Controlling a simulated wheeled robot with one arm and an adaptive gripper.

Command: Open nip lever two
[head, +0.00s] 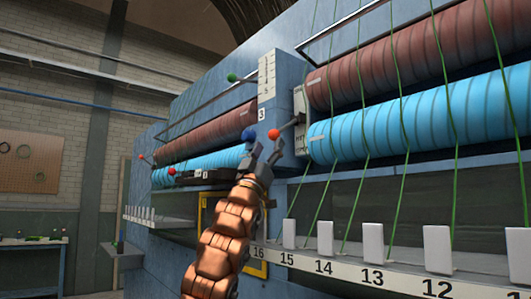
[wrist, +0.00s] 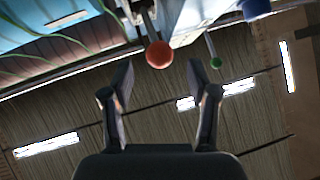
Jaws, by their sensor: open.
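An orange-red ball knob (head: 273,133) tips a short lever arm on the machine's blue post, beside the lower right cyan roller. In the wrist view the orange-red ball (wrist: 159,54) sits between the lines of my fingers, just beyond their tips, apart from them. A blue ball knob (head: 248,134) is just left of it, and a green ball knob (head: 232,77) ends a rod higher up. I cannot read which lever is number two. My gripper (head: 264,156) is open and empty, just below the orange-red and blue knobs.
Cyan rollers (head: 440,117) and dark red rollers (head: 440,48) carry green yarn strands at the right. A numbered ledge (head: 345,278) with white blocks runs below. Two red knobs show farther left. A plate marked 3 (head: 262,114) is on the post. The left floor side looks open.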

